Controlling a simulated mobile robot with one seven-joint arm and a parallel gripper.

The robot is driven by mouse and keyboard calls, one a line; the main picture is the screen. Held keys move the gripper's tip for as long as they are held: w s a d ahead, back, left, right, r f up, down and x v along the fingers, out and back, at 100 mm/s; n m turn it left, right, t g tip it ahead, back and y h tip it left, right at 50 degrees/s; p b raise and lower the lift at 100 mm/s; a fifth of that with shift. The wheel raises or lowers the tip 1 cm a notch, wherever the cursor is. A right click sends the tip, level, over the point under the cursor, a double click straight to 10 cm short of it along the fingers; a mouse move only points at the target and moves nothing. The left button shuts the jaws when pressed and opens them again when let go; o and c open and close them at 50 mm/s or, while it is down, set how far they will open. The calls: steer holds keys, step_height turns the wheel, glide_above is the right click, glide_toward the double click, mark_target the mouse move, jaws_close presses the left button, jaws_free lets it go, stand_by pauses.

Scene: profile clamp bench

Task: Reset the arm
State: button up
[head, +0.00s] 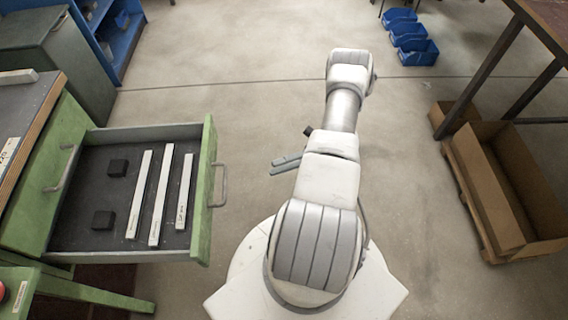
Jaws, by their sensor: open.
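My arm extends forward over the bare floor in the middle of the head view, white with grey sections. My gripper (273,168) shows beside the arm, pointing left toward the drawer. Its two grey fingers are apart with nothing between them. The rest of the gripper is hidden behind my arm. The fingers are apart from the drawer's front handle.
A green drawer (203,190) stands pulled open at left, holding several pale bars (161,198) and two black blocks (103,219). Cardboard boxes (490,190) stand at right, blue bins (417,52) at the back. The floor around my arm is clear.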

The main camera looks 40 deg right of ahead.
steer(key=shift+s+d, duration=0.15)
steer(key=shift+d, duration=0.4)
